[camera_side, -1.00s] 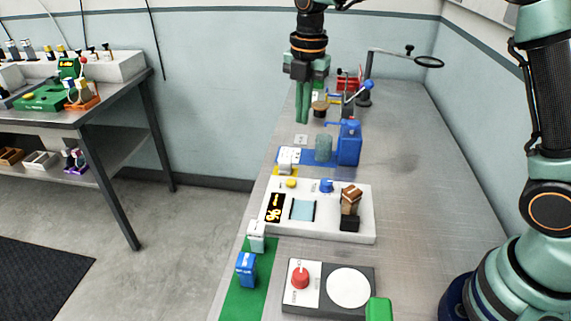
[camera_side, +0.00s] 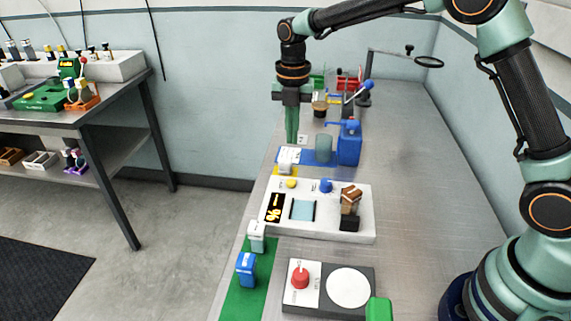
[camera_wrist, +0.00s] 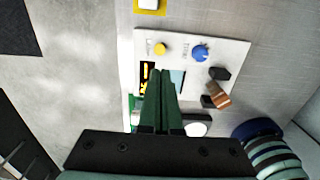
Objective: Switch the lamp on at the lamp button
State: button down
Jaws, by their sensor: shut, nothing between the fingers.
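The white panel (camera_side: 352,229) carries a yellow round button (camera_side: 291,183), a blue knob (camera_side: 326,186), a black display with yellow marks (camera_side: 275,208) and a pale blue window (camera_side: 303,210). Which control is the lamp button cannot be told, as the labels are too small to read. My gripper (camera_side: 291,142) is shut and empty, pointing down above the back left of the table, behind the panel in the side view. In the wrist view the shut fingers (camera_wrist: 161,74) cover part of the panel (camera_wrist: 225,45); the yellow button (camera_wrist: 160,48) and blue knob (camera_wrist: 200,53) show beyond them.
A blue machine (camera_side: 349,146) with a clear grey cup (camera_side: 323,148) stands close right of my fingers. A white block (camera_side: 289,156) on a yellow base lies near the fingertips. A brown-topped lever (camera_side: 351,196) rises from the panel's right. The table's right side is clear.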

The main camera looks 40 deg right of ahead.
aim_at(292, 182)
notch_tip(292, 182, down, 11)
jog(key=shift+f, duration=0.15)
dwell(0.4)
jog(key=shift+s+f, duration=0.1)
jog(key=shift+f, duration=0.95)
jog(key=shift+r, duration=0.1)
notch_tip(292, 182, up, 15)
jog(key=shift+w, duration=0.3)
